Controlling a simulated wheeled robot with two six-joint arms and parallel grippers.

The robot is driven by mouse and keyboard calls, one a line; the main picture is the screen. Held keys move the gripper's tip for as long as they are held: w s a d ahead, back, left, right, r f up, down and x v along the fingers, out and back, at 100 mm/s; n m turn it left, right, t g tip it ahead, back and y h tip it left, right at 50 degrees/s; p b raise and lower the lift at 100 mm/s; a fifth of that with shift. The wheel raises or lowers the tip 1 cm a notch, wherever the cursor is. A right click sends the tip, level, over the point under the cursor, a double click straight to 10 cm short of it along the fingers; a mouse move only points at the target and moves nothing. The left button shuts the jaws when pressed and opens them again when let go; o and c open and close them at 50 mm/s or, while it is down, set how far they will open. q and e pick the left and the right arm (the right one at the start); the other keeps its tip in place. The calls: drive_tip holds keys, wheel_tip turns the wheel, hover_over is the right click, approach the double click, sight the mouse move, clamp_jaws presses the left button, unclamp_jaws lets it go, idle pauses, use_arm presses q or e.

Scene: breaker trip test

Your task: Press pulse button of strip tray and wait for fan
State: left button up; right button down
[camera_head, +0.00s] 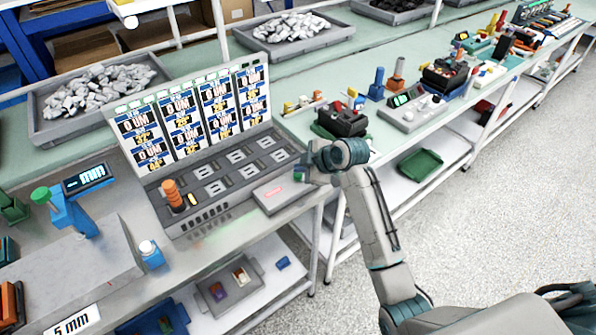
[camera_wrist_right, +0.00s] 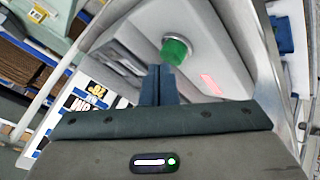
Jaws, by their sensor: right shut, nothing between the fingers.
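The strip tray (camera_head: 213,163) is a grey unit with rows of slots and an upright panel (camera_head: 190,112) of lit number displays. At its right front corner is a light box (camera_head: 272,196) with a red lit label. A green pulse button (camera_head: 298,177) sits on this box; it also shows in the right wrist view (camera_wrist_right: 176,50). My right gripper (camera_head: 313,172) is beside the button. In the right wrist view its shut, empty fingers (camera_wrist_right: 158,82) point towards the button, with their tips just below it in the picture. I cannot tell whether they touch. No fan is clearly recognisable. My left gripper is out of view.
An orange ribbed post (camera_head: 173,195) stands at the tray's left. A blue stand with a mm display (camera_head: 85,180) is further left. A black and red device (camera_head: 341,120) is behind my right gripper. Bins of grey pieces (camera_head: 98,90) stand at the back.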

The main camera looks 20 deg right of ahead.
sight(302, 175)
drive_tip(key=shift+r, duration=0.45)
drive_tip(key=shift+r, duration=0.1)
wheel_tip(302, 175, up, 5)
drive_tip(key=p, duration=0.5)
idle(0.5)
